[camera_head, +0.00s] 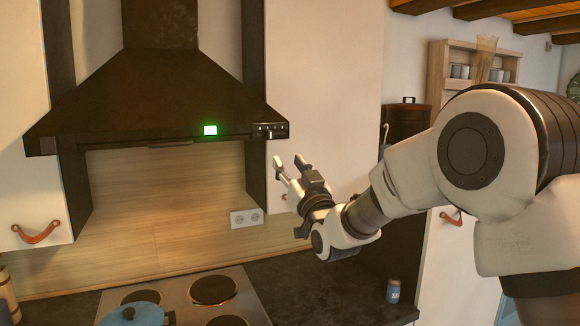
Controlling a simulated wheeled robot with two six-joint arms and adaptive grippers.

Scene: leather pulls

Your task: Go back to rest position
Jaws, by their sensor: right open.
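My right gripper (291,171) is open and empty. It is raised in front of the white cabinet to the right of the range hood, below the hood's control end. Its fingers point up and to the left, and I see nothing between them. My right arm comes in from the right edge. My left gripper is not in this view. The dark range hood (150,95) has a lit green display (210,130) and small controls (271,130) at its right end.
Below is a stove (185,295) with a blue pot (135,314). A small blue jar (393,290) stands on the dark counter (310,290). Leather pulls show on the left cabinet (37,234) and at the right (451,218). A socket (246,218) is on the back wall.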

